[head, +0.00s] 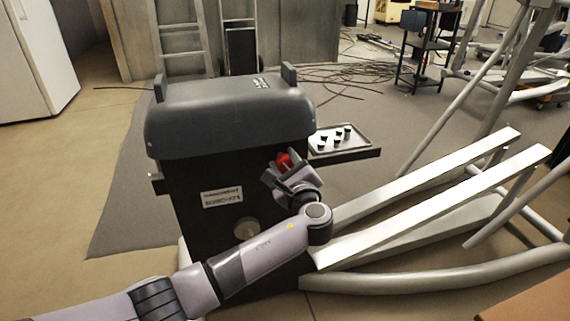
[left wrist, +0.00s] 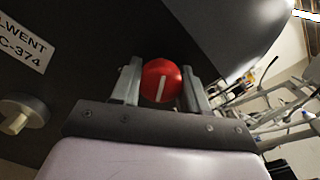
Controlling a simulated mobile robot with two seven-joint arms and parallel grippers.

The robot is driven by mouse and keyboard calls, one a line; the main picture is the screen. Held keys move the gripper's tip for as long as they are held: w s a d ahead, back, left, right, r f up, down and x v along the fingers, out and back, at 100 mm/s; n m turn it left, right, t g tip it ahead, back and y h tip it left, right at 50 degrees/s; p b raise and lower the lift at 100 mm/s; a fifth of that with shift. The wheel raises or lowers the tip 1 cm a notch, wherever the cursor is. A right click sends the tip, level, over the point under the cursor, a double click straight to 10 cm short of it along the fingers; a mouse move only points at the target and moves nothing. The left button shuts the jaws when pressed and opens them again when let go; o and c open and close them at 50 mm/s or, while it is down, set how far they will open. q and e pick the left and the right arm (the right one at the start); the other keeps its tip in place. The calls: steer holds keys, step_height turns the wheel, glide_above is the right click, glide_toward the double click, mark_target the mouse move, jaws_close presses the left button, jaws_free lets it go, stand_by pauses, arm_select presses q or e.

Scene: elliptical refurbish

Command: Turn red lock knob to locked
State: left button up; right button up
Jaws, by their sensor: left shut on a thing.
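The red lock knob (left wrist: 161,80) is on the dark front panel of the machine (head: 195,230), near its right edge. A white line on the knob's face runs nearly upright in the left wrist view, leaning slightly right at the top. My left gripper (left wrist: 163,84) has one finger on each side of the knob and is shut on it. In the head view the left gripper (head: 284,170) is at the panel's upper right, and the red knob (head: 284,160) shows between its fingers. My right gripper is not in view. Any lock marking around the knob is hidden or too small to read.
A tray (head: 345,153) with small parts juts out at the machine's right. White rails (head: 430,190) and a curved frame lie right of it. Open floor is left.

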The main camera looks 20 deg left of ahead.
arm_select(q)
steer(key=shift+f+n+b, duration=0.15)
steer(key=shift+n+b, duration=0.15)
steer(key=shift+n, duration=0.7)
steer(key=shift+d+n+b, duration=0.1)
steer(key=shift+n+b, duration=0.25)
steer(key=shift+n, duration=1.05)
steer(key=shift+n+b, duration=0.45)
steer(key=shift+n, duration=0.05)
steer(key=shift+n+b, duration=0.45)
steer(key=shift+n, duration=0.35)
steer(key=shift+n+b, duration=0.6)
steer(key=shift+n, duration=0.4)
steer(key=shift+n+b, duration=0.4)
steer(key=shift+n, duration=0.4)
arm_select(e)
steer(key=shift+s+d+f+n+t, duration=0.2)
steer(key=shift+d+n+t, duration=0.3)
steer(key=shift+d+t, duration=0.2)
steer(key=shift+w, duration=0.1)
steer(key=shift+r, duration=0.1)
